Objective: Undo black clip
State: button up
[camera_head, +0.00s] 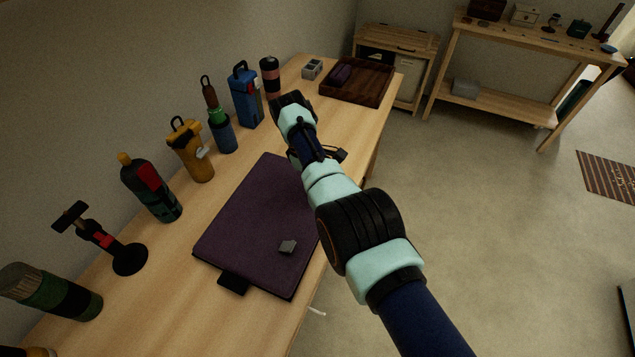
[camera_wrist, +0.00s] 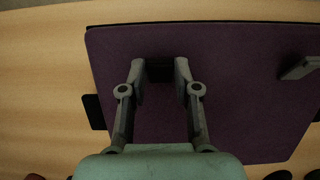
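A dark purple folder-like case (camera_head: 255,215) lies flat on the wooden table, and it fills much of the wrist view (camera_wrist: 235,115). A small black clip (camera_wrist: 158,70) shows on the case in the wrist view. My gripper (camera_wrist: 159,68) is over the case, with one finger on each side of the clip. The fingers are apart, and I cannot tell whether they press on it. In the head view my arm hides the clip and most of my gripper (camera_head: 312,155).
A grey clip-like block (camera_head: 288,247) sits on the case's near part. A black tab (camera_head: 234,282) sticks out at its near edge. Bottles and tools, including a yellow flask (camera_head: 190,152), line the wall side. A brown tray (camera_head: 370,82) stands at the far end.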

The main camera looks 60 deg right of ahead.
jog(key=o, duration=0.4)
jog(key=shift+o, duration=0.2)
jog(key=shift+r+p, duration=0.15)
jog(key=shift+p, duration=0.25)
